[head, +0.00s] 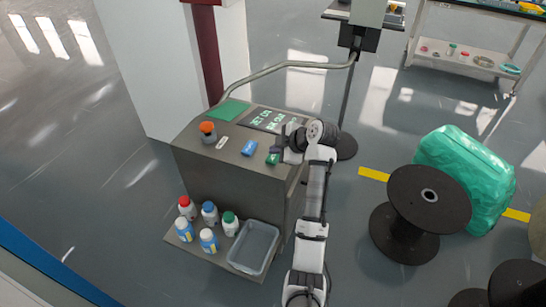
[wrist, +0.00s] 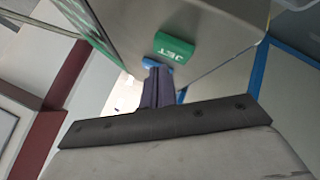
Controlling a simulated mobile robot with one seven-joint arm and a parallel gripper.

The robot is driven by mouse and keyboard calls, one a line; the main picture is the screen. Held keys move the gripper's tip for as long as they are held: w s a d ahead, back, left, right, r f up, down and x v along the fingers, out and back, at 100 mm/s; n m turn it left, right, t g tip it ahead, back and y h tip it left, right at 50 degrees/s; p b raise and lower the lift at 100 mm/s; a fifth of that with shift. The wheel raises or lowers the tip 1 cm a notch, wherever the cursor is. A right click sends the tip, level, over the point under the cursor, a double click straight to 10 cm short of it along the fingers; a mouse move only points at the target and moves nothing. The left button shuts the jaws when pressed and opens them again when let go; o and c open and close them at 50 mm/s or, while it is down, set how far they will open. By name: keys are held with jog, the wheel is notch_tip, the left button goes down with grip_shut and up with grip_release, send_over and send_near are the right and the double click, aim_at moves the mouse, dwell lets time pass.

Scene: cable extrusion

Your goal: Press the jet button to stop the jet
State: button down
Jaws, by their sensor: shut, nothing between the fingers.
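The jet button (head: 273,158) is the small green block at the right end of the grey console's sloped top. In the wrist view the green button (wrist: 175,46) shows its JET lettering upside down. My gripper (head: 287,155) is shut and empty beside the button at the console's right edge. In the wrist view my closed fingers (wrist: 157,78) point up, just below and left of the button, with a gap in the picture. I cannot tell their height above the panel. The screen (head: 266,121) appears to read JET ON and INK ON.
A blue button (head: 249,148) and an orange-red knob (head: 208,130) share the console top (head: 185,145). Several bottles (head: 209,213) and an empty grey bin (head: 254,247) stand on the lower shelf. A black spool (head: 428,197) and a green-wrapped bundle (head: 470,170) stand right.

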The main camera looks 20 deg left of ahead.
aim_at(276, 159)
jog(key=shift+f, duration=0.1)
jog(key=shift+f+b, duration=0.3)
jog(key=shift+f, duration=0.05)
jog(key=shift+f+b, duration=0.35)
jog(key=shift+f, duration=0.15)
dwell(0.8)
jog(key=shift+r, duration=0.1)
jog(key=shift+r+p, duration=0.6)
jog(key=shift+r, duration=0.25)
jog(key=shift+r+p, duration=1.7)
jog(key=shift+r, duration=0.85)
jog(key=shift+f, duration=0.1)
